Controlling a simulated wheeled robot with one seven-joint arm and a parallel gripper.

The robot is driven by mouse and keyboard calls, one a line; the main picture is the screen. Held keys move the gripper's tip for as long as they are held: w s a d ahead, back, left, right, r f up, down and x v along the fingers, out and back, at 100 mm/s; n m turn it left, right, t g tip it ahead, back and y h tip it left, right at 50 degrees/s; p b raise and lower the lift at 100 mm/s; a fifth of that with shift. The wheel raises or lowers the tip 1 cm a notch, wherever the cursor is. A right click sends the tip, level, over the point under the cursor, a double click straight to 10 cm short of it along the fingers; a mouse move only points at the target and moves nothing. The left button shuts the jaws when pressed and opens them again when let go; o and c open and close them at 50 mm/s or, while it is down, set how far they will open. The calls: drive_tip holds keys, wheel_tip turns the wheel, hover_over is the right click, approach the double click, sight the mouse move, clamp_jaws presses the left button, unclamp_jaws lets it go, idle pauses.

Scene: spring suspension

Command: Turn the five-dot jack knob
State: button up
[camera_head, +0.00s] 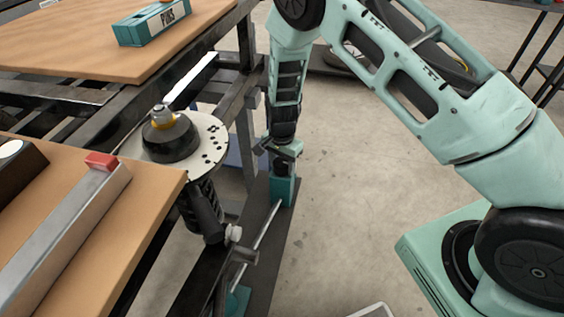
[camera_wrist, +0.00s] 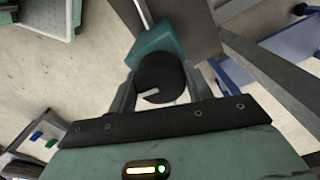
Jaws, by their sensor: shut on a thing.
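In the wrist view, a dark round knob (camera_wrist: 160,78) with a white pointer mark sits between my two fingers. My gripper (camera_wrist: 161,88) is shut on it. A teal jack body (camera_wrist: 155,45) is right behind the knob. In the head view, my gripper (camera_head: 282,152) reaches down to the top of a teal jack (camera_head: 285,190) at the far end of a dark base strip. The knob is mostly hidden there by my gripper. I cannot make out dot marks on this jack.
A round pale plate (camera_head: 213,135) with black dots and a dark spring assembly stands left of my gripper. A second teal jack (camera_head: 238,299) is at the near end, with a metal rod (camera_head: 266,225) between. Wooden-topped benches (camera_head: 75,40) lie left.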

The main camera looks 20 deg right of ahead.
sight(282, 162)
idle(0.3)
drive_tip(key=o, duration=1)
wheel_tip(282, 162, up, 18)
drive_tip(key=shift+f, duration=0.25)
